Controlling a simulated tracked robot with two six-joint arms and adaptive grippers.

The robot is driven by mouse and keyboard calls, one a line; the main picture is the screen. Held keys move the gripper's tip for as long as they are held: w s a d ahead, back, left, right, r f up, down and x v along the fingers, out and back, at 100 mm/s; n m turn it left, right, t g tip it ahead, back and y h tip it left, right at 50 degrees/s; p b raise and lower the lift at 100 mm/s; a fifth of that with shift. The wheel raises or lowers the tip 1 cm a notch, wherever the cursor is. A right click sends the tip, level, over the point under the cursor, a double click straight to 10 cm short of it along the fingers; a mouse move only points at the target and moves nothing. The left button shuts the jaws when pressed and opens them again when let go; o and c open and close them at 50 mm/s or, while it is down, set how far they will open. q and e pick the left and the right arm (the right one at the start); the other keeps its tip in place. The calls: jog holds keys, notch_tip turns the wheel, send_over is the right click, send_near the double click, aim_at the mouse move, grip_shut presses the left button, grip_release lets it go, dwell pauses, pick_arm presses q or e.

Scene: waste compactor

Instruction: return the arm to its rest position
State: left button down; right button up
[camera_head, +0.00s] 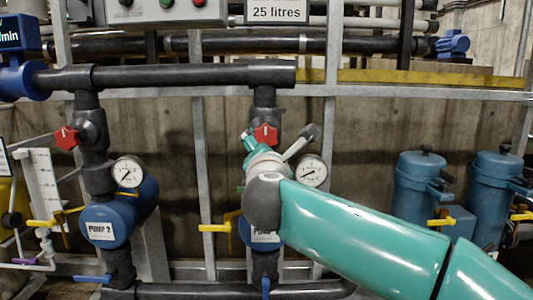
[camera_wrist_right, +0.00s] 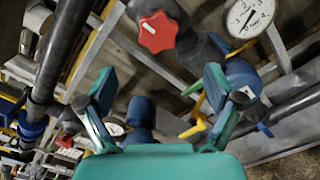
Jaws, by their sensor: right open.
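My right arm (camera_head: 355,235), teal with a grey joint, reaches in from the lower right in the head view. Its wrist is in front of the right-hand pump line, just below a red valve knob (camera_head: 265,135). My right gripper is mostly hidden behind the wrist there; one teal finger shows beside the knob. In the right wrist view my right gripper (camera_wrist_right: 157,90) is open, its two fingers wide apart with nothing held between them. The red knob (camera_wrist_right: 157,32) is beyond the fingertips, apart from them. My left gripper is not in view.
Pump 2 (camera_head: 128,215) stands left, under another red knob (camera_head: 67,137). Gauges (camera_head: 128,171) and (camera_head: 312,171) flank the pipes. A yellow lever (camera_head: 214,228) juts out by the arm. A dark pipe (camera_head: 180,76) runs above. Blue canisters (camera_head: 418,190) stand right.

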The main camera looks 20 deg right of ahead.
jog(key=shift+s, duration=0.25)
